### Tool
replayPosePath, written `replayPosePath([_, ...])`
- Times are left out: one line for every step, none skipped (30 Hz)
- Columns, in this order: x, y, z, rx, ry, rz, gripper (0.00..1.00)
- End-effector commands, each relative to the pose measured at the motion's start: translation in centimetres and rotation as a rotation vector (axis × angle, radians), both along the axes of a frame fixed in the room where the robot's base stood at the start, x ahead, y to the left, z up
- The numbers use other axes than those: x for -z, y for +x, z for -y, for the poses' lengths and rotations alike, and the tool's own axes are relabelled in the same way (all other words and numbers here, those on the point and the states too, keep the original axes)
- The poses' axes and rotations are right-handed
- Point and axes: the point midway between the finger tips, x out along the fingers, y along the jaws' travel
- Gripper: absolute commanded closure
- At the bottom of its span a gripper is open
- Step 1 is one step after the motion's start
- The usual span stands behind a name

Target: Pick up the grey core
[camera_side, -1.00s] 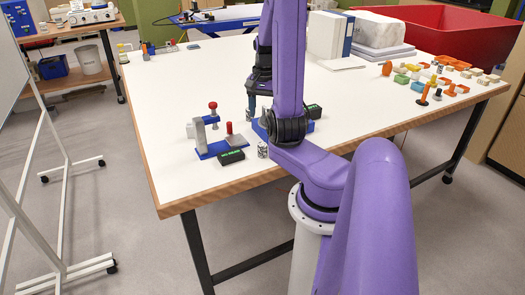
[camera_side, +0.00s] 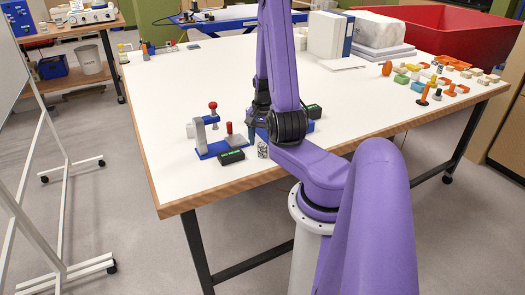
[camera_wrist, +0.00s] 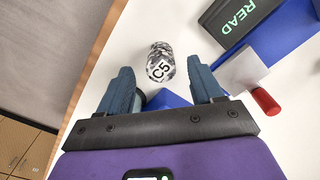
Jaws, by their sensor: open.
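The grey core (camera_wrist: 160,62) is a short speckled grey cylinder marked C5. In the wrist view it lies just beyond my open fingers, roughly in line with the gap between them. In the side view the core (camera_side: 262,149) stands on the white table near its front edge, beside a black reader box. My gripper (camera_wrist: 162,82) is open and empty, with a blue-grey finger on each side. In the side view my gripper (camera_side: 251,127) is low, a little above and left of the core, and partly hidden by my arm.
A blue stand with a red knob (camera_side: 212,106) and the black READ box (camera_side: 231,157) are close to the core's left. Another black box (camera_side: 313,111) is behind my arm. A red bin (camera_side: 450,45) and small coloured parts are at the right. The table's left middle is clear.

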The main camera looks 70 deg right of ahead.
Motion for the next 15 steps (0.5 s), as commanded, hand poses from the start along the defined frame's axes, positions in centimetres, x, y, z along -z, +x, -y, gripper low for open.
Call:
replayPosePath([0.7,0.0,-0.3,-0.002,0.006,-0.003,0.34])
replayPosePath([1.1,0.1,-0.3,-0.002,0.006,-0.003,0.34])
replayPosePath([1.5,0.1,-0.3,-0.002,0.005,-0.003,0.34])
replayPosePath([1.8,0.1,-0.3,-0.002,0.005,-0.002,0.34])
replayPosePath([2.1,0.1,-0.3,-0.001,0.004,-0.002,0.34])
replayPosePath([2.4,0.1,-0.3,-0.001,0.004,-0.002,0.34])
replayPosePath([2.6,0.1,-0.2,-0.002,0.003,-0.001,0.34])
replayPosePath([2.8,0.1,-0.2,-0.002,0.002,-0.001,0.34])
replayPosePath([2.9,0.1,-0.2,-0.001,0.002,-0.001,0.34])
replayPosePath([3.0,0.1,-0.2,-0.001,0.001,-0.001,0.34])
replayPosePath([3.1,0.1,-0.2,-0.001,0.001,0.0,0.34])
replayPosePath([3.1,0.1,-0.2,-0.001,0.0,0.0,0.34])
replayPosePath([3.2,0.1,-0.2,-0.001,0.0,0.0,0.34])
replayPosePath([3.2,0.1,-0.2,-0.001,0.0,0.0,0.34])
replayPosePath([3.2,0.1,-0.2,-0.001,-0.001,0.0,0.34])
